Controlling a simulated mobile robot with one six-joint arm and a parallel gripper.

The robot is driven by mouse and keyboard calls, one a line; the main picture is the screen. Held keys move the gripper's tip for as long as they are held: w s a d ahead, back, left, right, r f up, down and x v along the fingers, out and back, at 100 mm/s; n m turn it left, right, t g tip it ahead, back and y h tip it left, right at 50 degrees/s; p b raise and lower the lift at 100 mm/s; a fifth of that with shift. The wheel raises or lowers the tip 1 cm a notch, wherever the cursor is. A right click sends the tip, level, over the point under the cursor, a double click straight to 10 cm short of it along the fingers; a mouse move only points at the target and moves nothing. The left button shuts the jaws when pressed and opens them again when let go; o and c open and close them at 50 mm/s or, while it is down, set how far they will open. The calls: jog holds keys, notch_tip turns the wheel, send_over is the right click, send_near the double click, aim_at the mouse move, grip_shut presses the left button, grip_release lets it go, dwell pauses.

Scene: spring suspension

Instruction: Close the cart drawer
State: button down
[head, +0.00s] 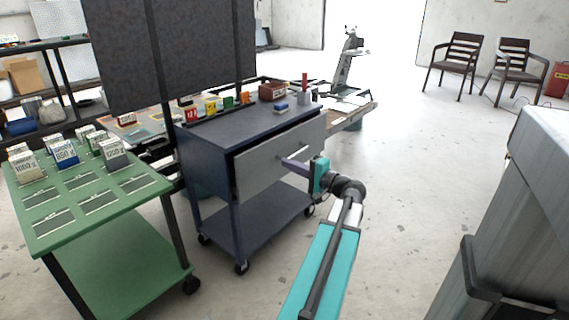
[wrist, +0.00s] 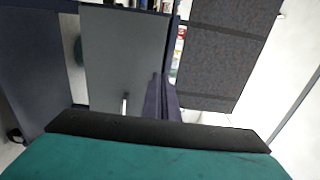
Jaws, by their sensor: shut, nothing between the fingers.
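The blue cart (head: 215,140) stands in the middle of the head view. Its drawer has a plain grey front (head: 258,172), which stands out a little from the cart body, with a dark gap under the top. The front also fills the upper middle of the wrist view (wrist: 120,50), with a small pale handle (wrist: 125,103) on it. My gripper (head: 285,160) is in front of the drawer near the handle, its purple fingers shut and empty. The shut fingers also show in the wrist view (wrist: 162,98), beside the handle. I cannot tell whether they touch the front.
A green cart (head: 125,190) with several labelled weights stands on the left. Small coloured items and a red-brown box (head: 272,91) sit on the blue cart's top. A large grey unit (head: 520,220) stands at the right. The floor between is clear.

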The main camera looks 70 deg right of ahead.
jog(key=b, duration=0.3)
send_near(256, 149)
jog(key=x, duration=0.4)
jog(key=shift+w+f, duration=0.25)
jog(key=shift+w, duration=0.15)
jog(key=shift+b+x, duration=0.3)
jog(key=shift+x, duration=0.55)
jog(key=shift+r, duration=0.15)
jog(key=shift+d, duration=0.15)
